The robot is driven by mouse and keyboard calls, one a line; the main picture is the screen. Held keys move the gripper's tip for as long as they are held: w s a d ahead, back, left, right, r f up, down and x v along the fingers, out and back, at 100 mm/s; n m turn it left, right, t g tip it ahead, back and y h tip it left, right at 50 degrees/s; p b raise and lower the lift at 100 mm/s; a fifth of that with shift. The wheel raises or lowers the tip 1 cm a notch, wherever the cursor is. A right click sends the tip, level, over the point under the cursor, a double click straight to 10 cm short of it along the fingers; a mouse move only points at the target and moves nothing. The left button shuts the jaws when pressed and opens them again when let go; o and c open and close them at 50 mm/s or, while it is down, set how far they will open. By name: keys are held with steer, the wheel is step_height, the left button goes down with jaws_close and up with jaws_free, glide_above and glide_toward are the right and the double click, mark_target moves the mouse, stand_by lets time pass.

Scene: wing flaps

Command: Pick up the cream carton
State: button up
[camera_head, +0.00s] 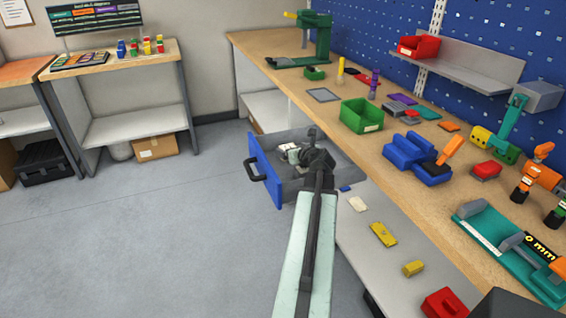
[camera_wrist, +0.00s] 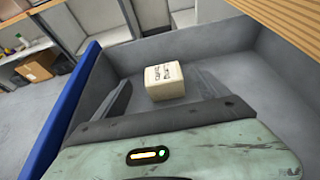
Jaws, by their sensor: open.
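The cream carton (camera_wrist: 165,80) is a small box with dark printing on its side. It sits on the floor of the open grey drawer with the blue front (camera_wrist: 72,95). In the head view the carton (camera_head: 288,147) shows small and partly hidden beside my gripper (camera_head: 312,150), which is over the drawer (camera_head: 264,172). In the wrist view my gripper (camera_wrist: 177,97) is open, with one dark finger at the left and one at the right. The carton lies ahead between the fingers, and nothing is held. I cannot tell the exact height of the fingertips above the drawer floor.
A shelf below holds a yellow block (camera_head: 413,268). The floor (camera_head: 150,235) at left is clear.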

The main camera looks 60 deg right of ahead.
mark_target(288, 147)
steer(key=shift+b+x, duration=0.7)
steer(key=shift+x, duration=0.9)
steer(key=b+x, duration=0.1)
steer(key=x, duration=0.3)
steer(key=shift+d+f+b, duration=0.25)
steer(key=shift+f+b, duration=0.05)
steer(key=shift+b, duration=0.1)
steer(key=shift+r, duration=0.1)
steer(key=shift+c, duration=0.4)
